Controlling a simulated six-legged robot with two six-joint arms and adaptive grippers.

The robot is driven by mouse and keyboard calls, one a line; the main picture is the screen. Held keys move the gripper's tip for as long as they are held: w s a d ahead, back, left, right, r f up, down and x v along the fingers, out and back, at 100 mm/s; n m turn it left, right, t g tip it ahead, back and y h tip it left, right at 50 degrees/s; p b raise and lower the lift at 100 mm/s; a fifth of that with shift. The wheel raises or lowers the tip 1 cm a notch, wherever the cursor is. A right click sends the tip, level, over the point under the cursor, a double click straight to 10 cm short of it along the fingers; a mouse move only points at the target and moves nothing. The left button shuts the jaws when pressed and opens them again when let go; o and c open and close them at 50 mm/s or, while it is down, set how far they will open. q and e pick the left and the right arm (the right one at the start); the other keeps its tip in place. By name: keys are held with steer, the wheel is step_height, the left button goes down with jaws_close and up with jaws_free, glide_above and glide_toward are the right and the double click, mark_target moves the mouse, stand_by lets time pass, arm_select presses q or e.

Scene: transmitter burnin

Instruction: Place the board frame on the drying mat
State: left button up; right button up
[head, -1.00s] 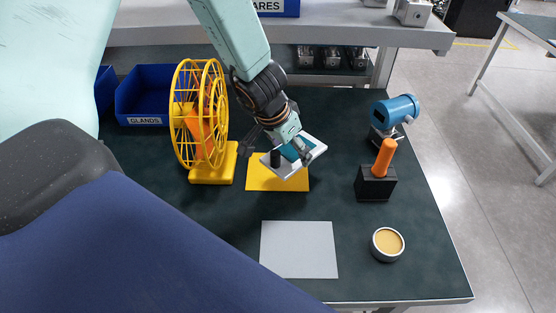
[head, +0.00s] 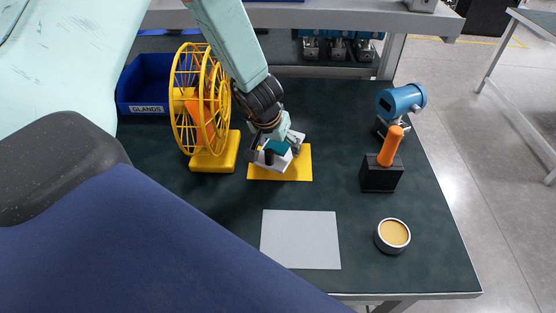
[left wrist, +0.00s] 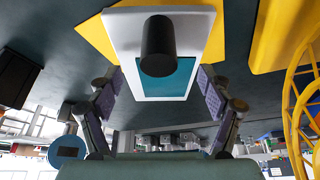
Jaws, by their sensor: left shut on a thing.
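The board frame (head: 280,164) is a white frame with a teal panel and a black knob. My left gripper (head: 279,146) is shut on it, and it sits over the left and middle part of a yellow mat (head: 302,171). I cannot tell whether the frame touches the mat. In the left wrist view the two fingers flank the frame (left wrist: 120,35), with the yellow mat (left wrist: 93,35) beyond it. A plain grey mat (head: 301,240) lies bare nearer the front. The pictures do not mark which mat is the drying mat. My right gripper is not in view.
To the right are a black block with an orange handle (head: 382,174), a blue transmitter (head: 400,101) and a round tin (head: 393,235).

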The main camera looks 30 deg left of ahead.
mark_target(277, 152)
arm_select(q)
steer(key=shift+a+f+b, duration=0.1)
steer(key=shift+f+b, duration=0.3)
steer(key=shift+f, duration=0.1)
steer(key=shift+d+f+b, duration=0.2)
steer(key=shift+f+b, duration=1)
steer(key=shift+f, duration=0.15)
steer(key=shift+w+a, duration=0.1)
steer(key=shift+a, duration=0.05)
steer(key=shift+f, duration=0.1)
steer(key=o, duration=1.5)
